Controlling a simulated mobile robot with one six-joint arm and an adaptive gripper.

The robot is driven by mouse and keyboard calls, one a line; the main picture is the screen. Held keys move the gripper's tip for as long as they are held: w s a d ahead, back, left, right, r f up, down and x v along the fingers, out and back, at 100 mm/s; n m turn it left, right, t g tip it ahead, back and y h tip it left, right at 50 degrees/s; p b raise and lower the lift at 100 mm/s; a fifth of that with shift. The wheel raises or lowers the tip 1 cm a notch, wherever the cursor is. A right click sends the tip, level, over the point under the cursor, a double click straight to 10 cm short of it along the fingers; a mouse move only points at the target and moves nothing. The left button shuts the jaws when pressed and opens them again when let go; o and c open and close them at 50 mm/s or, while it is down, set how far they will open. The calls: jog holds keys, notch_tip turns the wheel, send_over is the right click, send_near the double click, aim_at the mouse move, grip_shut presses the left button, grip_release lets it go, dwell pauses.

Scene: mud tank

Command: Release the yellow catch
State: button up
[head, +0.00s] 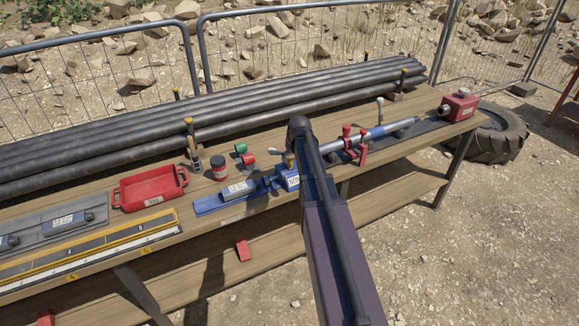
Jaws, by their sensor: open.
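I cannot tell for sure which part is the yellow catch. A small dull-yellow knob (289,158) stands at the blue device (284,178) on the bench, just left of my arm. Other yellow-topped pegs (189,121) stand along the pipes. My dark arm rises from the bottom of the head view to a rounded joint above the bench and covers part of the blue device's right side. My gripper's fingers do not show in this view.
The wooden bench (225,222) holds a red tray (150,188), a dark jar (219,168), a yellow-edged rail (90,258), red clamps with a blue-grey rod (385,130) and a red box (460,105). Long black pipes (120,150) line the back. A tyre (500,138) lies right; sandy ground is open in front.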

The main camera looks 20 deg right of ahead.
aim_at(291, 159)
jog(key=shift+b+x, duration=1.35)
jog(key=shift+x, duration=0.4)
